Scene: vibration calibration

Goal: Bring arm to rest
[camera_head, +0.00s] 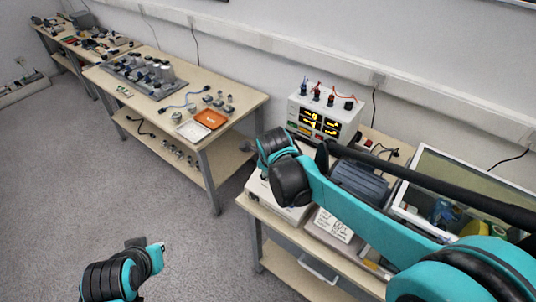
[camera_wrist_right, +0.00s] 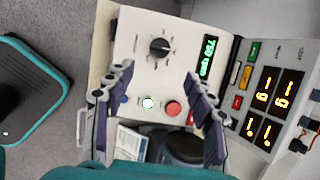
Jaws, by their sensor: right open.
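My right arm (camera_head: 370,205) reaches in from the right over the near bench in the head view. Its wrist (camera_head: 280,165) is above a white control box. In the right wrist view my right gripper (camera_wrist_right: 160,78) is open, with nothing between its fingers. Beyond the fingers is the control box (camera_wrist_right: 135,45), with a black dial (camera_wrist_right: 159,47), a lit green display (camera_wrist_right: 208,56), a lit button (camera_wrist_right: 148,103) and a red button (camera_wrist_right: 173,108). My left arm (camera_head: 118,275) shows only in part at the bottom left; its gripper is not seen.
A white meter unit (camera_head: 325,118) with lit yellow displays stands behind my right wrist. A grey motor (camera_head: 358,182) and a framed case (camera_head: 450,170) lie close to the arm. Another bench (camera_head: 245,98) holds an orange tray (camera_head: 211,118). The floor (camera_head: 60,190) at left is clear.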

